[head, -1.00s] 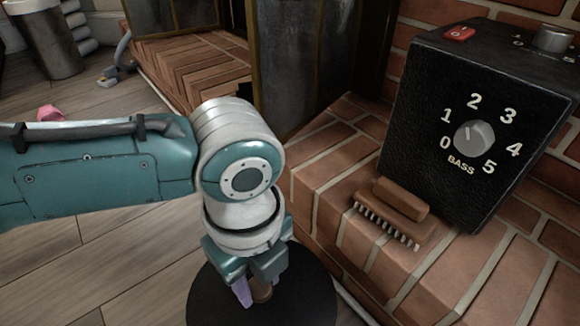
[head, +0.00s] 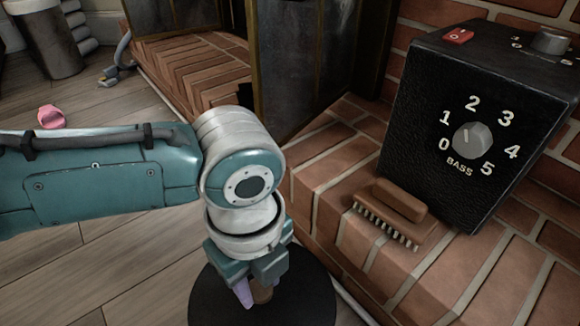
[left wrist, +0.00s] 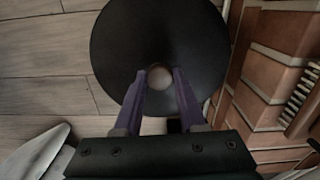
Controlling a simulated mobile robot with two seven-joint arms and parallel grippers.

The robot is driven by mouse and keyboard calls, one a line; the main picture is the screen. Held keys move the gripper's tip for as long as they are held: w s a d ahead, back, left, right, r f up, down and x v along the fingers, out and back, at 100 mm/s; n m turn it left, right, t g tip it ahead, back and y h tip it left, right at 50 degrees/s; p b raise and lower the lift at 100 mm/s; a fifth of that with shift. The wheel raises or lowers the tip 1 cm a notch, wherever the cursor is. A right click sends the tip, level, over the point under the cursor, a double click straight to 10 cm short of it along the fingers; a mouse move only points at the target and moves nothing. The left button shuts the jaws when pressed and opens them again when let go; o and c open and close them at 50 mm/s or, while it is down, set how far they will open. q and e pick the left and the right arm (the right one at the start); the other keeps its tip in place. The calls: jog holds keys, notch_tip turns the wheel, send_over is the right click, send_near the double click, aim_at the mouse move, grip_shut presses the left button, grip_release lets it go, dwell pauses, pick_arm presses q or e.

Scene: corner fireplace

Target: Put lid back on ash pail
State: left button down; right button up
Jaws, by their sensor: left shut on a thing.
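The lid is a flat black disc (head: 310,300) with a small brown knob, at the bottom middle of the head view. It also shows in the left wrist view (left wrist: 120,45). My left gripper (head: 254,297) points down over its centre, with purple fingers on either side of the knob (left wrist: 157,76), shut on it. The disc looks about level. Whether the ash pail is under the disc is hidden. A grey cylindrical container (head: 48,38) stands on the floor at the upper left; I cannot tell if it is the pail. My right gripper is not in view.
A brick hearth (head: 345,215) rises right of the disc. On it are a brown brush (head: 393,209) and a black amplifier-like box (head: 470,130). Dark panels (head: 305,65) stand behind. A pink object (head: 51,117) lies on the wooden floor, which is mostly clear at left.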

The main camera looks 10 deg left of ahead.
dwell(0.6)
pick_arm(q)
jog(key=shift+c, duration=2)
grip_release()
jog(key=shift+o, duration=0.2)
jog(key=o, duration=0.4)
jog(key=shift+c, duration=0.2)
notch_tip(320, 180, up, 7)
jog(key=p, duration=0.8)
